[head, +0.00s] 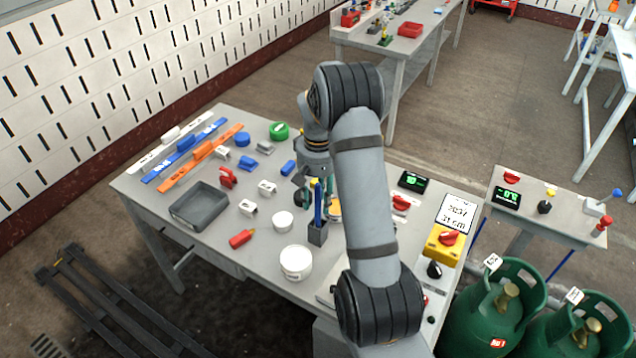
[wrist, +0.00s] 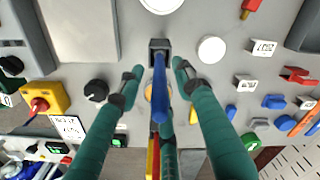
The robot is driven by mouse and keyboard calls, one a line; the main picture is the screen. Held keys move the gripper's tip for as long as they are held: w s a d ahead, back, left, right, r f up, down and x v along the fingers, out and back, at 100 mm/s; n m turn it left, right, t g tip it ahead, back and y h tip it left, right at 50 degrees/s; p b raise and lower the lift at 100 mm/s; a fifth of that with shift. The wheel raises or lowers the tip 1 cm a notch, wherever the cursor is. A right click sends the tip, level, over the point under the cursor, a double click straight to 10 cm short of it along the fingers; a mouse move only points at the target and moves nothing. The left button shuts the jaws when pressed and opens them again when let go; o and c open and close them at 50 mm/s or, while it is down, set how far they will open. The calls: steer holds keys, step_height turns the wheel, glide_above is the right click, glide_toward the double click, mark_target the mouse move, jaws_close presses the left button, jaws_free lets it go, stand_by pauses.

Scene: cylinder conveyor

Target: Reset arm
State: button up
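My gripper (wrist: 156,72) shows in the wrist view with its two teal fingers apart. A blue pen (wrist: 160,90) lies in the gap between them and appears not to touch either finger. A dark square pen holder (wrist: 159,44) stands just beyond the fingertips. In the head view my arm reaches over the table and my gripper is above the pen holder (head: 318,234), largely hidden by the arm. Several pens or tools rise from the holder there.
The grey table (head: 215,250) carries a grey tray (head: 199,206), a white tub (head: 297,262), a red object (head: 242,238) and a yellow switch box (head: 443,244). Green gas cylinders (head: 495,310) stand at the right. A smaller table (head: 560,222) is further right.

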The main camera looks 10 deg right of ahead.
step_height(320, 180, up, 10)
steer(key=shift+s+f, duration=0.1)
steer(key=shift+f, duration=0.05)
stand_by(0.3)
step_height(320, 180, down, 12)
steer(key=shift+r+p, duration=0.25)
steer(key=shift+p, duration=0.05)
steer(key=shift+b, duration=0.55)
